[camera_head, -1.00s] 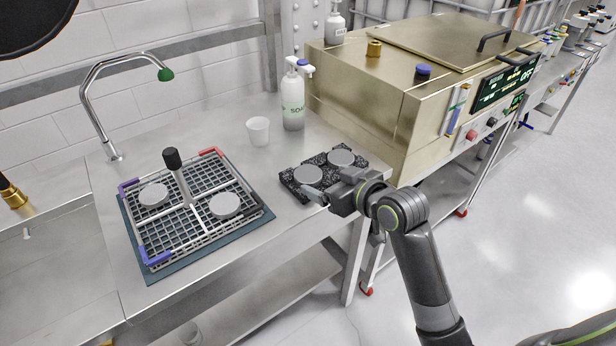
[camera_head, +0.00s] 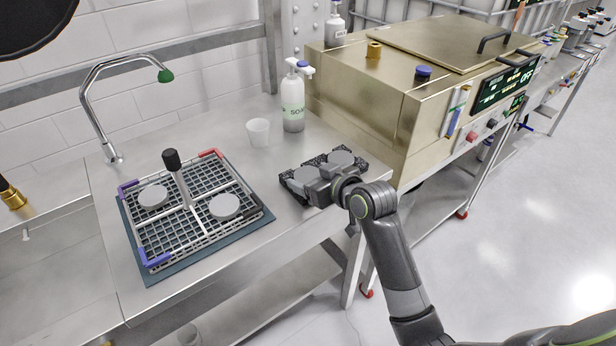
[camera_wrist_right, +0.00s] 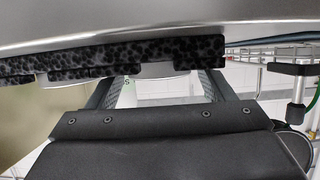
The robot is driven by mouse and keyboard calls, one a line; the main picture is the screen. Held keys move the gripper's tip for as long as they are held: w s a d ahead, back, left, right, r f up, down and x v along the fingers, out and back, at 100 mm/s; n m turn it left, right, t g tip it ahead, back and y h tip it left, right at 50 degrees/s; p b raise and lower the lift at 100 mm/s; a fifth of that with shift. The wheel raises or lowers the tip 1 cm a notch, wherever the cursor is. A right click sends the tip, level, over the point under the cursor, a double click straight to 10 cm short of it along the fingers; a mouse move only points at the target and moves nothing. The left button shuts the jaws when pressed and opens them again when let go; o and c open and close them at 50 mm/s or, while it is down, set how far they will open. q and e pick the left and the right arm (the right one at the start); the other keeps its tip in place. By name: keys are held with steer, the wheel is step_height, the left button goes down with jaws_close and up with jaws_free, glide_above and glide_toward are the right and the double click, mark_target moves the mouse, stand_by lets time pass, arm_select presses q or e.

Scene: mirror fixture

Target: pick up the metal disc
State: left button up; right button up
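A black speckled holder (camera_head: 376,168) lies on the steel counter with two grey metal discs on it. The right disc (camera_head: 340,157) is clear to see; the left disc (camera_head: 304,174) is partly hidden by my right gripper (camera_head: 300,187). In the right wrist view the two fingers of my right gripper (camera_wrist_right: 160,84) are spread apart. The pale edge of a disc (camera_wrist_right: 155,71) shows between them, beneath the holder's dark edge (camera_wrist_right: 130,52); I cannot tell whether the fingers touch it. Two more discs (camera_head: 153,196) (camera_head: 224,206) lie on the wire rack. My left gripper is not in view.
The wire rack (camera_head: 190,240) with an upright black-topped handle (camera_head: 172,160) stands left of the holder. A white cup (camera_head: 258,131) and a soap bottle (camera_head: 293,105) stand behind it. A large brass-coloured machine (camera_head: 375,105) stands close on the right.

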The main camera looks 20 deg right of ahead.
steer(key=c, duration=0.9)
